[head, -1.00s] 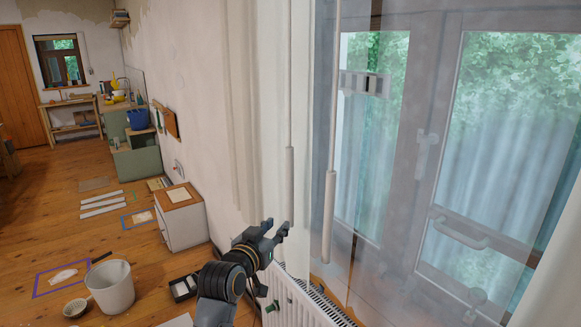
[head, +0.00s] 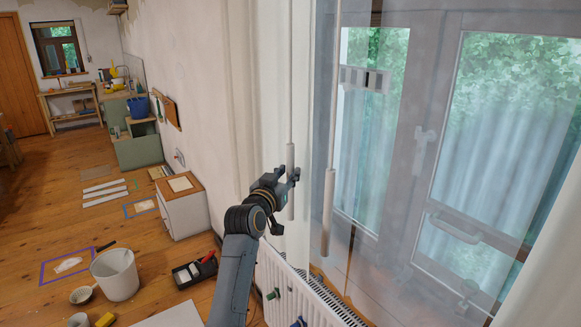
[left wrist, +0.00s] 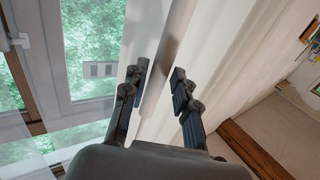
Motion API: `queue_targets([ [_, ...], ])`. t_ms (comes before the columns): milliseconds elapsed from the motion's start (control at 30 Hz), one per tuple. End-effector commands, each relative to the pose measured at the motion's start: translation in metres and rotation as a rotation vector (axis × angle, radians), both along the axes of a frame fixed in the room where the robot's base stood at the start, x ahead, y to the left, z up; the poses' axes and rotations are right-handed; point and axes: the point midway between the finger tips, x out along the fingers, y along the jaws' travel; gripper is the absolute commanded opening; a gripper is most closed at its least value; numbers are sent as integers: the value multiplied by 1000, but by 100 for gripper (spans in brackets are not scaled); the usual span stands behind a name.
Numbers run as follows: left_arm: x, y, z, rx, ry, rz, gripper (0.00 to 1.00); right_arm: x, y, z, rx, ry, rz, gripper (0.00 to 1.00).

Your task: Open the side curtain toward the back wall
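An off-white side curtain (head: 262,90) hangs gathered beside the wall, left of the window. A sheer curtain (head: 390,130) covers the glass to its right. Two pull wands with thick pale handles hang in front: the left wand (head: 290,160) and the right wand (head: 328,205). My left gripper (head: 290,179) is at the left wand's handle, with its fingers around the lower part. In the left wrist view the fingers (left wrist: 160,76) are apart, with a pale shaft (left wrist: 165,65) running between them; I cannot tell whether they touch it. My right gripper is not in view.
A white radiator (head: 295,290) stands below the curtain, close under my left arm. A white cabinet (head: 186,215), a bucket (head: 117,275) and a black tray (head: 190,273) stand on the floor to the left. Open floor extends toward the far wall.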

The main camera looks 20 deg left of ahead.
Motion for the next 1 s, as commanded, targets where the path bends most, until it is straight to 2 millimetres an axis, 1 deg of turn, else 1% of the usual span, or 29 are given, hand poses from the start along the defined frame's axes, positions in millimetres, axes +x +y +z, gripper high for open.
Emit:
queue_targets([
  [100,13,-1,1,-2,0,-1,29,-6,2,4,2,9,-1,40],
  [233,22,-1,1,0,0,0,29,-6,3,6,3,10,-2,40],
  [400,26,-2,0,0,0,0,29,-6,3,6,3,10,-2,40],
  [600,26,-1,0,0,0,1,29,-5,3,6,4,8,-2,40],
  [633,26,-1,0,0,0,1,27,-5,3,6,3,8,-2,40],
  [667,26,-1,0,0,0,1,20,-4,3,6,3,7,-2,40],
  [700,26,-1,0,0,0,1,12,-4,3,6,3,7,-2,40],
  [767,26,-1,0,0,0,1,0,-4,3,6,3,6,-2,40],
  [1000,26,-1,-1,0,1,1,0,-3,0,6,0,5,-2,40],
])
